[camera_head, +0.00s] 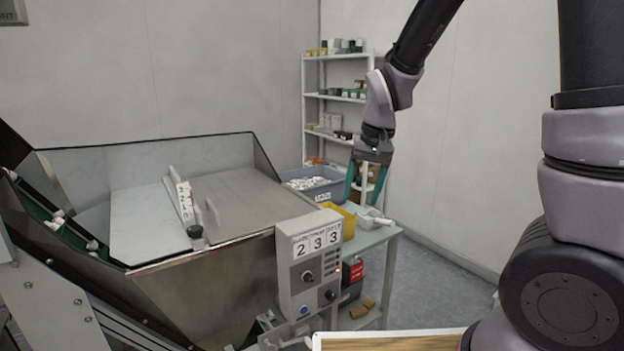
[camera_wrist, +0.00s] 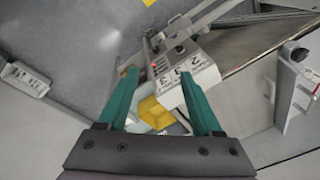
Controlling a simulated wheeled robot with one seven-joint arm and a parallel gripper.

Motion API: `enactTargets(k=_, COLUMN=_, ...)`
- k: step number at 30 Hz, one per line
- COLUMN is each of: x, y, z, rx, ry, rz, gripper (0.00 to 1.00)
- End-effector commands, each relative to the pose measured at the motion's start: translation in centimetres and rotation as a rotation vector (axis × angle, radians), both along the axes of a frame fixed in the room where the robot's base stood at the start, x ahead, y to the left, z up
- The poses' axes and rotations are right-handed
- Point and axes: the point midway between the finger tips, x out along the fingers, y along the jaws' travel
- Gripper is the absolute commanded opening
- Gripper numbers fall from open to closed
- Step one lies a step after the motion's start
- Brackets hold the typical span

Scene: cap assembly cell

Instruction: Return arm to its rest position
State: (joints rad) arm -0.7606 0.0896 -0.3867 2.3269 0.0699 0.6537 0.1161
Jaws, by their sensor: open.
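My gripper (camera_head: 367,184) hangs from my arm, right of centre in the head view, with its two green fingers pointing down. The fingers are spread apart and nothing shows between them. It appears above or in front of the small side table (camera_head: 375,239); the exact height is hard to tell. In the wrist view the open gripper (camera_wrist: 159,95) has the yellow bin (camera_wrist: 156,113) and the control box (camera_wrist: 190,76) in sight beyond its fingers.
A metal hopper (camera_head: 180,285) with a lid fills the left. The control box (camera_head: 311,262) reads 233. A blue-grey bin (camera_head: 328,191) of white parts, a yellow bin (camera_head: 347,222) and a white scoop (camera_head: 377,218) are near the gripper. Shelves (camera_head: 316,97) stand behind. Floor (camera_head: 430,285) is clear at right.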

Motion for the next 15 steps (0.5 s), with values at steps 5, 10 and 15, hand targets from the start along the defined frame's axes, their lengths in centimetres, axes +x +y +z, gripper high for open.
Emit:
enactTargets(k=5, x=-1.4, y=-4.5, z=7.0, rx=0.115, ry=-0.088, rz=-0.085, gripper=0.66)
enactTargets(k=10, x=-4.2, y=-8.4, z=12.3, rx=0.168, ry=-0.197, rz=-0.152, gripper=0.66)
enactTargets(k=15, x=-7.8, y=-11.5, z=16.3, rx=0.171, ry=-0.317, rz=-0.216, gripper=0.66)
